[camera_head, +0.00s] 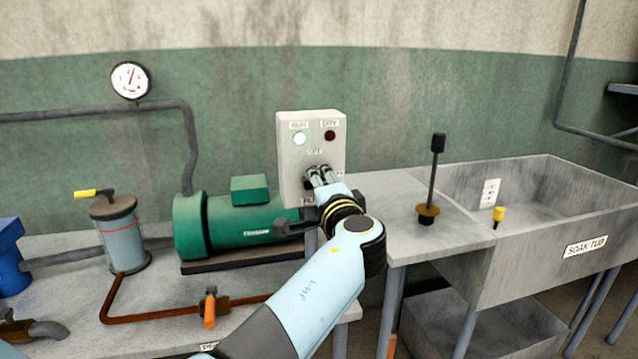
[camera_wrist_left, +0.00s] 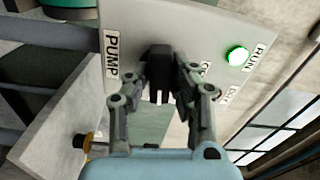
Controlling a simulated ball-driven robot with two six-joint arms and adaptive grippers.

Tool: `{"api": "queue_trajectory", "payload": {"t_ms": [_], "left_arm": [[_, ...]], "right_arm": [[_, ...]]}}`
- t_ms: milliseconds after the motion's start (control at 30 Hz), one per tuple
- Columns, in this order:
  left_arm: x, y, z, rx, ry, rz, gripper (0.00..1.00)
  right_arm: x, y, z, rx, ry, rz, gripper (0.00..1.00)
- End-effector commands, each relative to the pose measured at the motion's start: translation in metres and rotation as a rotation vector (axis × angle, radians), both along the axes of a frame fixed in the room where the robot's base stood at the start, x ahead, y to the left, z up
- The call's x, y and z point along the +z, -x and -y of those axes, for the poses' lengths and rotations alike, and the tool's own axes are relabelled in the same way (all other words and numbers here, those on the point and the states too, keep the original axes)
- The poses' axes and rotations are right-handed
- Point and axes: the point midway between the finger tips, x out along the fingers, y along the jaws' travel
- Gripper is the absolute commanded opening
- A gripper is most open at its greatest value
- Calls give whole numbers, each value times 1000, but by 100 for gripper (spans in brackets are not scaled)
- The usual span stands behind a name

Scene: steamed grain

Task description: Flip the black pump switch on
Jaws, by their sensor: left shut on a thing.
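My left gripper (camera_head: 314,177) is at the lower front of the box and covers much of the switch in the head view. In the left wrist view the black pump switch (camera_wrist_left: 158,60) is between my fingertips, beside the PUMP label (camera_wrist_left: 112,54). The left gripper (camera_wrist_left: 165,80) is shut on it. The green lamp glows by the RUN label there. The lever's exact tilt is hard to tell.
The green motor (camera_head: 230,225) lies left of the box, close to my arm. A grey tank (camera_head: 117,235) with a yellow handle and copper piping is further left. The soak tub (camera_head: 585,215) and a black-topped upright rod (camera_head: 434,180) are on the right.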

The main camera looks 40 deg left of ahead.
Motion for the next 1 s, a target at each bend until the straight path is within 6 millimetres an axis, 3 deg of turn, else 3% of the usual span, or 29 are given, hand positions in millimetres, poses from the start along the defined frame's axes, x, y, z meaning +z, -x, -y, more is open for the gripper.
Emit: {"api": "queue_trajectory", "payload": {"t_ms": [300, 567, 600, 733, 1000], "left_arm": [[-2, 0, 0, 0, -102, -124, 0], [-2, 0, 0, 0, -107, -130, 0], [-2, 1, 0, 0, -107, -130, 27], [-1, 0, 0, 0, -108, -129, 44], [0, 0, 0, 0, -106, -126, 44]], "right_arm": [[-6, 1, -5, -2, -5, -2, 91], [-5, 2, -8, -3, -9, -3, 91], [-5, 2, -7, -2, -9, -4, 91], [-5, 3, -7, -3, -8, -4, 91], [-5, 5, 1, -1, 0, -8, 91]]}}
